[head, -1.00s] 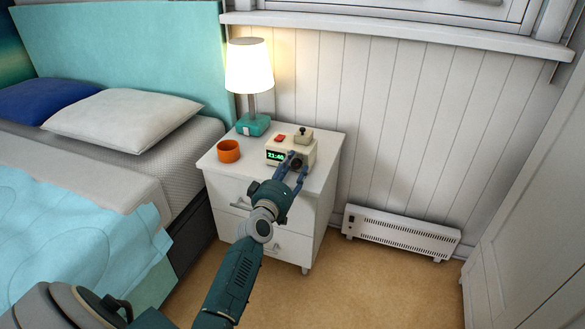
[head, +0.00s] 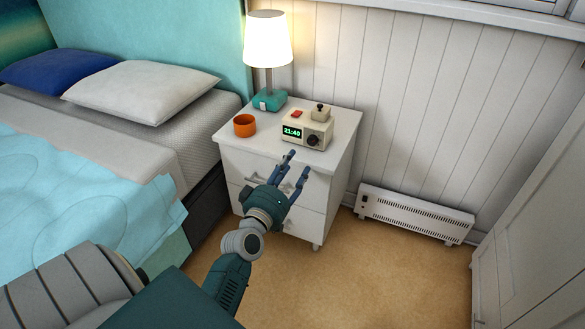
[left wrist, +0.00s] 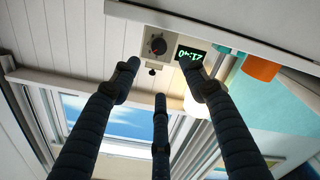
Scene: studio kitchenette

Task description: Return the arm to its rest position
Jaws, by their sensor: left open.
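My left gripper (head: 296,172) is open and empty in the head view, in front of the nightstand's drawers and below its top. Its fingers point up toward the alarm clock (head: 307,130), a cream box with a green display and a dark knob, and stand apart from it. In the left wrist view the open fingers (left wrist: 160,85) show with nothing between them, and the clock (left wrist: 165,45) appears upside down beyond them. My right gripper is in neither view.
The white nightstand (head: 343,146) holds an orange cup (head: 244,125) and a lit lamp (head: 267,45). A bed (head: 80,170) stands to the left. A white heater (head: 415,214) sits by the wall, and a white cabinet (head: 535,210) is at the right. Carpet (head: 380,275) between is clear.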

